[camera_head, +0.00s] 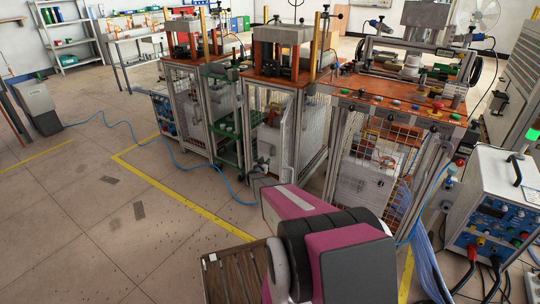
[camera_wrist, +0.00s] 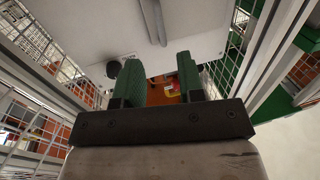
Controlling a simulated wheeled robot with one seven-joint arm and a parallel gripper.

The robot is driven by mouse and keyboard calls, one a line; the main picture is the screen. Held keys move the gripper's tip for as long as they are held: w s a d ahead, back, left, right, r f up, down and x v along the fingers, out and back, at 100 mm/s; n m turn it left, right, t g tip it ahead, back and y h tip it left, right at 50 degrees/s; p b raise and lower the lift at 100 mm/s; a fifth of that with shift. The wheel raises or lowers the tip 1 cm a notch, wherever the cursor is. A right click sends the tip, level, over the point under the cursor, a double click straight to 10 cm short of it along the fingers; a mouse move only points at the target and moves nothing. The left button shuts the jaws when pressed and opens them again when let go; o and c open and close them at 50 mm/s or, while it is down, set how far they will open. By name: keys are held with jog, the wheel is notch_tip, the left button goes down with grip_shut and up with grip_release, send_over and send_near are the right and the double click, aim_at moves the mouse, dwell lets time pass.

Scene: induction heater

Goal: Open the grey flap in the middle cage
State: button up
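The middle cage (camera_head: 304,132) is a metal frame with mesh sides under an orange top. A pale grey panel (camera_head: 269,138) shows inside its front; I cannot tell for sure whether it is the flap. In the wrist view, a light grey panel (camera_wrist: 95,25) with a metal bar (camera_wrist: 154,20) and a black round part (camera_wrist: 113,69) fills the top, beyond the fingers. My gripper (camera_wrist: 158,70) has two green ridged fingers, apart, with nothing held between them.
Mesh walls (camera_wrist: 40,42) and metal posts flank my gripper on both sides. A right-hand cage (camera_head: 375,165) and a left-hand cage (camera_head: 188,110) stand beside the middle one. A white control box (camera_head: 490,195) with cables is at right. Open floor (camera_head: 90,190) lies to the left.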

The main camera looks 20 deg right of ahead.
aim_at(266, 150)
jog(key=x, duration=0.9)
jog(key=shift+a, duration=0.1)
grip_shut()
